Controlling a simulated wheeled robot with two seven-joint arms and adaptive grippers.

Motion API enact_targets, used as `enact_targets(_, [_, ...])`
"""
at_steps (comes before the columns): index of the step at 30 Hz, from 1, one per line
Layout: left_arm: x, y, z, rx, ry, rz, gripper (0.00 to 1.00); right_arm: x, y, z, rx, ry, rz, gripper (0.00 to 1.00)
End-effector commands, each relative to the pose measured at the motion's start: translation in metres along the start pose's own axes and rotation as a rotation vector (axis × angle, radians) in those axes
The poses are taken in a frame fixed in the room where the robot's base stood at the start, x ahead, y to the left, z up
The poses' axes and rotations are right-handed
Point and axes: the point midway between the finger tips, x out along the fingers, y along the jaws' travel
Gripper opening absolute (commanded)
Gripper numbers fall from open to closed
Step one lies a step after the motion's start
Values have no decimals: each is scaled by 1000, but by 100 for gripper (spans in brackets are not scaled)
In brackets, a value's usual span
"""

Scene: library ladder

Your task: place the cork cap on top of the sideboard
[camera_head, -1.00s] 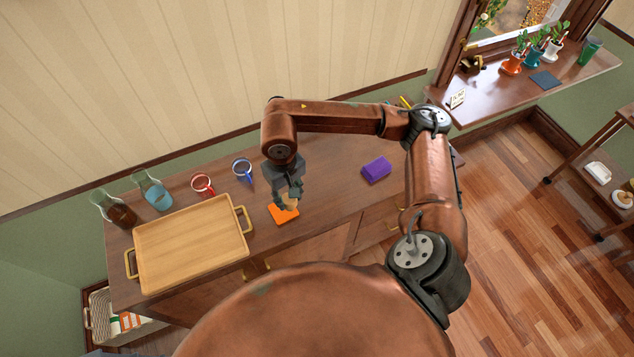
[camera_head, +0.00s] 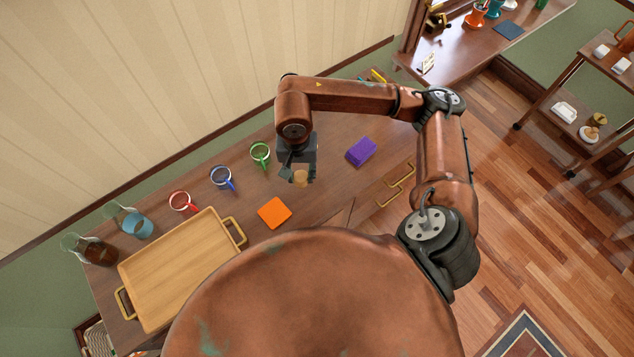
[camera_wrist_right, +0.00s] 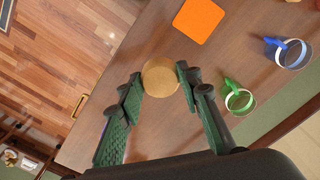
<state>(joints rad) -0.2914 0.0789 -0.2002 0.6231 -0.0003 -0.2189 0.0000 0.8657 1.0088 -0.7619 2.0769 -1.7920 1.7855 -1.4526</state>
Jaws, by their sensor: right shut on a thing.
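The cork cap (camera_head: 301,178) is a short tan cylinder held between the fingertips of my right gripper (camera_head: 297,176). It also shows in the right wrist view (camera_wrist_right: 160,77), with a dark finger on each side. My right gripper is shut on it over the wooden sideboard (camera_head: 325,190), between an orange square (camera_head: 274,212) and a purple block (camera_head: 361,152). The cap seems to be above the top; the exact gap I cannot tell. My left gripper is not in view.
A wooden tray (camera_head: 227,225) with brass handles lies at the left. Red (camera_head: 181,201), blue (camera_head: 222,178) and green (camera_head: 260,154) mugs stand along the back. Two glass carafes, one with blue liquid (camera_head: 139,226), stand far left. Bare wood surrounds the gripper.

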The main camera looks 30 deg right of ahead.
Motion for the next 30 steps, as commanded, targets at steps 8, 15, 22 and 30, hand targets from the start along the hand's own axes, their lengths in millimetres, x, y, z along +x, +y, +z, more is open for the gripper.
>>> enact_targets(8, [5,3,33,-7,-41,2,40,16,3,29,592,-1,1,18])
enact_targets(15, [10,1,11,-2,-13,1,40,24,6,48,1025,-1,-5,18])
enact_targets(22, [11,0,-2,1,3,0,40,28,8,54,1214,-2,-6,18])
enact_targets(30, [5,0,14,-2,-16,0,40,48,22,8,1241,0,-2,18])
